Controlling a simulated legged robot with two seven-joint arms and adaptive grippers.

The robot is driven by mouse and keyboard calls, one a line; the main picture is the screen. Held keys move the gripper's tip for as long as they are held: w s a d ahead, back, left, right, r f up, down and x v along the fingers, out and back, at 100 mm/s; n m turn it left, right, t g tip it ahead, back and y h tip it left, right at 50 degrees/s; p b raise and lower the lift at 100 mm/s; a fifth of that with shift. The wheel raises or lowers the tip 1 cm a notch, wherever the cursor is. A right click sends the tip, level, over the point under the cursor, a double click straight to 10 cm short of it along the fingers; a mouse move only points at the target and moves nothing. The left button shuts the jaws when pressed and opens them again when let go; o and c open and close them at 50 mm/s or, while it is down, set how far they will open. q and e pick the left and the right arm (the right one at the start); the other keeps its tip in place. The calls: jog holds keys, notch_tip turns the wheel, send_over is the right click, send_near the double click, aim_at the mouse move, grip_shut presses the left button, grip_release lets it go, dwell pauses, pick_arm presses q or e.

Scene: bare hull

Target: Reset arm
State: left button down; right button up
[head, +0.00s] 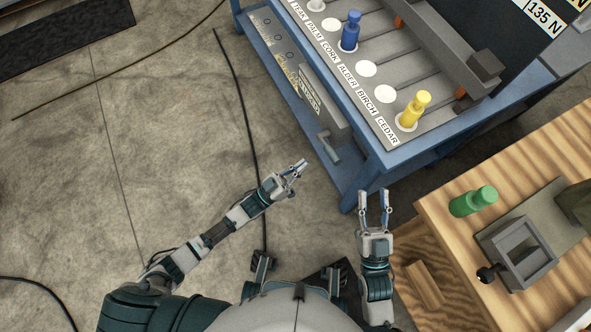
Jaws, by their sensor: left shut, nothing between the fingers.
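My left arm reaches in from the lower left, and its left gripper (297,168) is shut and empty above the concrete floor, left of the blue bench. My right gripper (375,194) points up the picture. Its two fingers stand apart with nothing between them, in the gap between the blue bench and the wooden table. Both grippers are clear of the coloured pieces.
The wooden table (450,232) holds a green piece (473,201) and a grey vise-like block (518,252). Cables (246,120) cross the open floor.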

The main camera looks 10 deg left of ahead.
pick_arm(q)
jog(key=shift+v, duration=0.85)
jog(key=shift+s, duration=0.1)
